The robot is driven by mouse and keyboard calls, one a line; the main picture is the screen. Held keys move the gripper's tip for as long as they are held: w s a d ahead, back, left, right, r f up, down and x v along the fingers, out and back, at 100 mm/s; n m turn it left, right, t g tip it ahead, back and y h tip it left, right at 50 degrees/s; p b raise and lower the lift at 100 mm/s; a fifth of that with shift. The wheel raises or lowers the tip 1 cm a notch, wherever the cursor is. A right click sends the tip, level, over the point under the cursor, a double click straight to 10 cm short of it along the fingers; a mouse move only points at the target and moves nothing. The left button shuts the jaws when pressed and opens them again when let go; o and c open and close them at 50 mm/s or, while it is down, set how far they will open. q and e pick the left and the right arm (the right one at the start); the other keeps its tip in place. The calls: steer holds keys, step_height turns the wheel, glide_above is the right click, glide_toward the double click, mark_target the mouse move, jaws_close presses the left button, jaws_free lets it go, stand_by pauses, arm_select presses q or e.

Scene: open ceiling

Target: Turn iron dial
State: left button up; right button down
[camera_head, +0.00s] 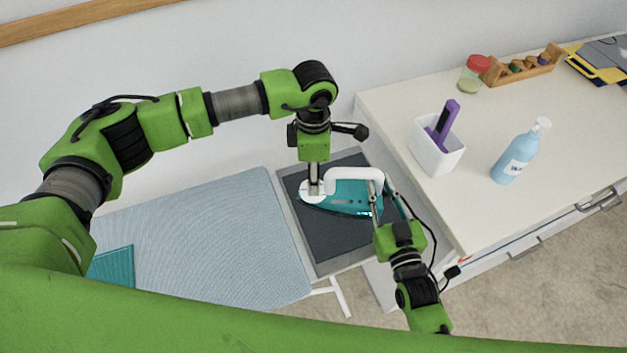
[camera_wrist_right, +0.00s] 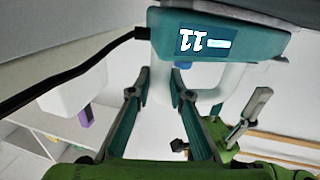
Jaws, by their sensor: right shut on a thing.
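The teal and white iron (camera_head: 350,198) rests on the dark pad at the right end of the ironing board. My right gripper (camera_head: 375,187) is shut on the iron's white handle, near its right end. In the right wrist view, the fingers (camera_wrist_right: 160,78) close around the white handle under the teal body (camera_wrist_right: 225,47). My left gripper (camera_head: 314,188) points straight down over the rounded white part (camera_head: 309,194) at the iron's left end. Its fingers look close together, but their tips are too small to read. I cannot make out the dial there.
The pale blue ironing board (camera_head: 210,230) extends left, with a folded teal cloth (camera_head: 113,267) at its lower left. A white counter (camera_head: 395,105) at right bears a white holder (camera_head: 436,157) and a blue bottle (camera_head: 517,157). A black cord (camera_head: 431,243) hangs beside my right arm.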

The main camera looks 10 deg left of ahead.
arm_select(q)
steer(key=shift+f, duration=1.65)
steer(key=c, duration=1.1)
steer(key=shift+c, duration=0.2)
steer(key=shift+m, duration=0.3)
steer(key=m, duration=0.3)
steer(key=shift+m, duration=2)
